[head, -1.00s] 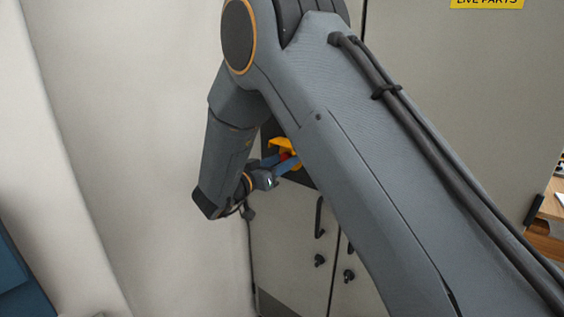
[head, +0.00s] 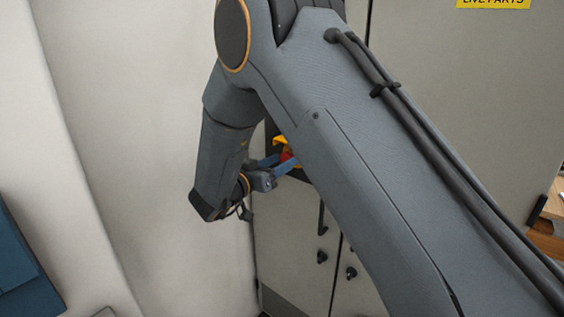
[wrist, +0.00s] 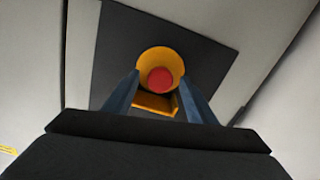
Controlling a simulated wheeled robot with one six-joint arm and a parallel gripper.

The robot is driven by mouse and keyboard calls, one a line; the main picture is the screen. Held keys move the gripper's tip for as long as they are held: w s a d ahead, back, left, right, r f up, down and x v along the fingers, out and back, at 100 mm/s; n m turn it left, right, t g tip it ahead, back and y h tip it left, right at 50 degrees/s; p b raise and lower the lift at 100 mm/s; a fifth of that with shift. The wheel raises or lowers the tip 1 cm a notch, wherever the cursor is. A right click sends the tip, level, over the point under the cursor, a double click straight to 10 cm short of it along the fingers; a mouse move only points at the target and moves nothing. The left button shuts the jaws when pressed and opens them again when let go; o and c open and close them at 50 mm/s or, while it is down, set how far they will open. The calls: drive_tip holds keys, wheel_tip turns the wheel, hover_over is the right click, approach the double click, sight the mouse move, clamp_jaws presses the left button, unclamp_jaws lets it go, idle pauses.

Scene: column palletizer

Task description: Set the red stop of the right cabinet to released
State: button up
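The red stop (wrist: 160,80) is a round red button inside a yellow collar (wrist: 151,60), on a dark panel of the cabinet. In the head view the red stop (head: 286,157) shows only partly, behind my arm. My gripper (wrist: 160,92) is open, with its blue fingers on either side of the lower part of the yellow collar in the wrist view. The red button shows between the fingers, and nothing visible is clamped. I cannot tell whether the fingertips touch the collar. My gripper also shows in the head view (head: 280,163), pointing at the stop.
The cabinet doors (head: 296,235) below have dark handles and knobs. A pale wall (head: 130,130) stands close on the left. A blue object (head: 25,265) is at the lower left, and a wooden shelf (head: 548,240) at the right edge. My arm hides much of the cabinet.

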drive_tip(key=b+v, duration=0.2)
drive_tip(key=v, duration=0.5)
drive_tip(key=shift+s+a, duration=0.25)
drive_tip(key=shift+s, duration=0.05)
